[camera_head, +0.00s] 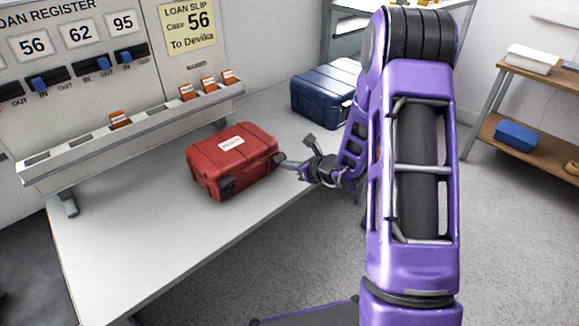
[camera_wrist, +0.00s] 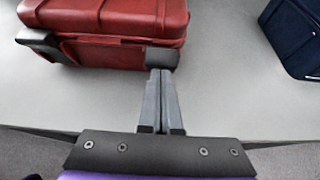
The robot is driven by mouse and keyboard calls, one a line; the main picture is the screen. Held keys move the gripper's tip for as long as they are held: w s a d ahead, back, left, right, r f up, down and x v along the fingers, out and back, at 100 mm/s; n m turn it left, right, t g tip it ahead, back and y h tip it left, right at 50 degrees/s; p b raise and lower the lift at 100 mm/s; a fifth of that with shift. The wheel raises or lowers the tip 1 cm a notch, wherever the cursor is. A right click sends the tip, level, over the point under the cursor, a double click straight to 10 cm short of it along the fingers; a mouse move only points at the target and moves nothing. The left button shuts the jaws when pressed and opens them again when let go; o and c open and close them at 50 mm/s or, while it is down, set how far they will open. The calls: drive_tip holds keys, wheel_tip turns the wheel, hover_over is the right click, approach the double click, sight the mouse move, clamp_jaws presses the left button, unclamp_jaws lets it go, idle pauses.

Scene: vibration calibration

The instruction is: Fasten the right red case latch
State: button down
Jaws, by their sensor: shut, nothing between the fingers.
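The red case (camera_head: 225,168) stands closed on the grey table, a white label on its lid. Its right latch (camera_wrist: 161,57) is a dark block at the case's right front corner in the wrist view; it looks close against the front. The left latch (camera_wrist: 38,42) is dark and sticks out from the front. My gripper (camera_wrist: 160,74) is shut and empty, its fingertips at the right latch's lower edge. They seem to touch it, but contact is not certain. In the head view my gripper (camera_head: 285,160) is beside the case's right end.
A blue case (camera_head: 325,90) stands behind and to the right on the table (camera_head: 140,245). A sloped rack (camera_head: 130,135) with several orange tags runs along the back wall under the loan register. The front of the table is clear. A shelf (camera_head: 535,80) stands at right.

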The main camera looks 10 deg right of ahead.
sight(278, 155)
drive_tip(key=shift+w+a+r+g, duration=0.15)
drive_tip(key=shift+w+r+g, duration=0.15)
drive_tip(key=shift+r, duration=0.35)
drive_tip(key=shift+r+g+h, duration=0.2)
drive_tip(key=shift+g+h, duration=0.2)
drive_tip(key=shift+w+a+r+b, duration=0.35)
drive_tip(key=shift+w+r+b, duration=0.15)
drive_tip(key=shift+w+r, duration=0.05)
drive_tip(key=shift+r, duration=0.15)
drive_tip(key=shift+r+p, duration=0.5)
drive_tip(key=shift+r, duration=0.2)
